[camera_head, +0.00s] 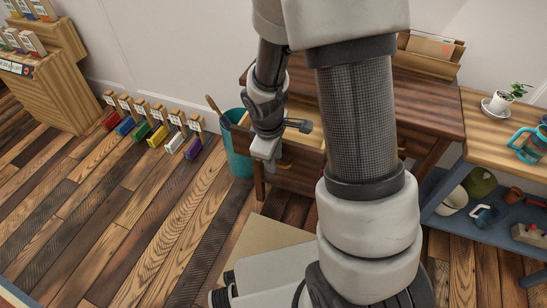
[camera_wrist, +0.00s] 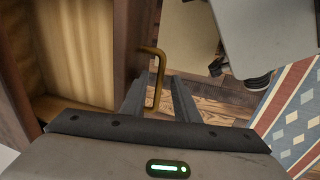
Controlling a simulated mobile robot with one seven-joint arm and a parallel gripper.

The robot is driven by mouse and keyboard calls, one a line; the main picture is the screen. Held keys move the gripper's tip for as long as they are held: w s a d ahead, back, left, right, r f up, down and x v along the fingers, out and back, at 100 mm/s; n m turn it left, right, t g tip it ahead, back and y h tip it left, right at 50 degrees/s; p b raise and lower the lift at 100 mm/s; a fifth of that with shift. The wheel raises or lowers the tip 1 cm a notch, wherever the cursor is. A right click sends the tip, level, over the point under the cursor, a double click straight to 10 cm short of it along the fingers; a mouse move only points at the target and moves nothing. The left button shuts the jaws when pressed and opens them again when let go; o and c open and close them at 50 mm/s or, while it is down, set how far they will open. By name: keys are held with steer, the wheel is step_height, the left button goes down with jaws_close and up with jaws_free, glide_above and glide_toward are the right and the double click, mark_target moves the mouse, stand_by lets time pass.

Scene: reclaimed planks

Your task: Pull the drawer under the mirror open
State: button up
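The drawer (camera_wrist: 75,50) stands pulled out from the dark wooden desk (camera_head: 425,105), with its pale interior showing in the wrist view. Its pale inside also shows in the head view (camera_head: 303,112), partly behind my arm. A bent brass handle (camera_wrist: 158,62) sits on the drawer's dark front (camera_wrist: 134,35). My gripper (camera_wrist: 160,85) is at the drawer front, its two fingers apart with the handle's bar between them. I cannot tell whether a finger touches it. No mirror is visible in either view.
A teal bin (camera_head: 238,150) stands left of the desk. A wooden side table (camera_head: 485,125) with a plant and a teal mug stands at right. The plank floor in front at left is clear. A patterned rug (camera_wrist: 295,105) shows in the wrist view.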

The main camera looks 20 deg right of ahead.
step_height(320, 180, up, 17)
steer(key=s+a+p, duration=0.2)
steer(key=p, duration=0.3)
steer(key=shift+s+p, duration=0.3)
steer(key=shift+s, duration=0.1)
steer(key=s+d+r+m+t+y, duration=0.1)
steer(key=s+r+m+t, duration=0.1)
steer(key=s+r+m, duration=0.5)
steer(key=s+d+r+m+t, duration=0.2)
steer(key=s+r+m, duration=0.3)
steer(key=r, duration=0.5)
step_height(320, 180, up, 17)
steer(key=n+p, duration=0.1)
steer(key=p, duration=1.7)
steer(key=shift+s+a+r, duration=0.15)
steer(key=shift+s+a, duration=0.1)
steer(key=shift+s, duration=0.1)
